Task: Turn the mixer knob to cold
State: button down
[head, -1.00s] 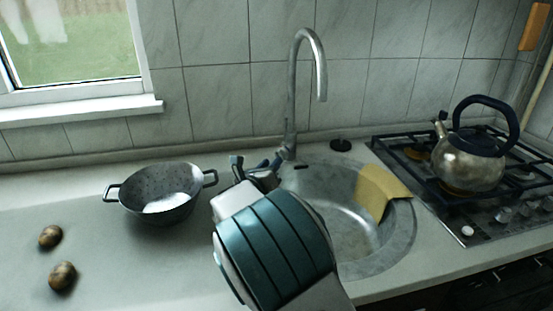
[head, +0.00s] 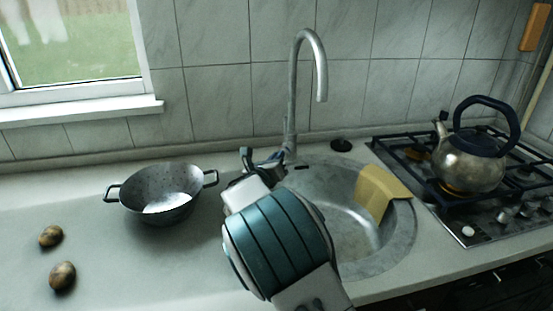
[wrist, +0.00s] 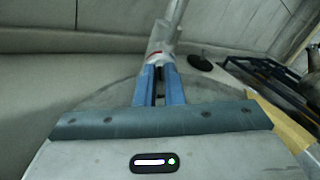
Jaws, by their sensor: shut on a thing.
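The mixer tap (head: 291,100) is a tall grey gooseneck at the back edge of the sink. In the wrist view its lower body (wrist: 163,40) stands just beyond my fingertips, with a small red mark on it. My gripper (head: 268,160) is at the tap's base, on its left side in the head view. In the wrist view my gripper's two blue fingers (wrist: 159,72) are close together, shut on the mixer knob at the base. The knob is mostly hidden by the fingers, so its exact angle cannot be told.
A grey colander (head: 160,205) stands left of my arm, with two potatoes (head: 62,275) further left. A yellow cloth (head: 378,190) hangs over the round sink's (head: 402,235) right rim. A kettle (head: 470,165) sits on the gas hob at right. A black plug (head: 341,146) lies behind the sink.

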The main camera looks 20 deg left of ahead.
jog(key=shift+f+m+b, duration=0.1)
jog(key=shift+m+b, duration=0.2)
jog(key=shift+d+m+b, duration=0.2)
jog(key=shift+m+b, duration=2.8)
jog(key=shift+b, duration=1.2)
jog(key=shift+d+m+b, duration=0.2)
jog(key=shift+m+b, duration=2.8)
jog(key=shift+b, duration=1.2)
jog(key=c, duration=1.5)
grip_release()
jog(key=shift+c, duration=0.2)
jog(key=shift+s, duration=0.1)
